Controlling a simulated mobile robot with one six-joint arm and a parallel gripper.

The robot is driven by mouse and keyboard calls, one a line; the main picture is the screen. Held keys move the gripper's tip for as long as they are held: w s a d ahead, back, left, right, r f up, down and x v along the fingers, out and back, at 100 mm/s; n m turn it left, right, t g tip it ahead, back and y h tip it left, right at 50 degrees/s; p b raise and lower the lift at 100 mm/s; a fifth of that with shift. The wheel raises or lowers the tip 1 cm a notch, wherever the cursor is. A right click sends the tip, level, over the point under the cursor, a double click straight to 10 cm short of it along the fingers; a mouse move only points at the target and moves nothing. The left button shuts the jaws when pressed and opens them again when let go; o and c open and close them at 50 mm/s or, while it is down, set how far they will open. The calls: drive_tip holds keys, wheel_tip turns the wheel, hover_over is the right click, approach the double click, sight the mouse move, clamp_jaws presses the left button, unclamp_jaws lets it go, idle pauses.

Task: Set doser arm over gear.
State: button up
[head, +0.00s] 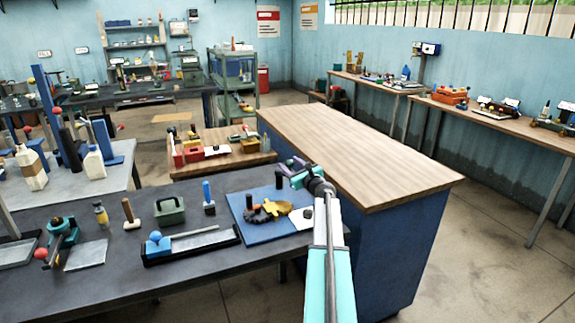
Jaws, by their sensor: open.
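A blue board (237,207) lies on the dark workbench, left of my arm. A dark toothed gear (258,216) sits on it, with a yellow part (276,207) against the gear's right side. A black post (279,179) stands at the board's back. I cannot tell which part is the doser arm. My gripper (288,167), with purplish fingers, is above the board's back right, close to the black post in the picture. It is open. I see nothing between its fingers, and cannot tell whether it touches the post.
A black tray (190,246) with a blue-knobbed tool, a green box (170,211) and a blue-handled tool (208,198) stand left of the board. A wood-topped blue cabinet (360,155), its top bare, stands behind and right of my gripper. The floor to the right is clear.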

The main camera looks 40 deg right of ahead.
drive_tip(key=shift+w+d, duration=0.15)
drive_tip(key=shift+w, duration=0.3)
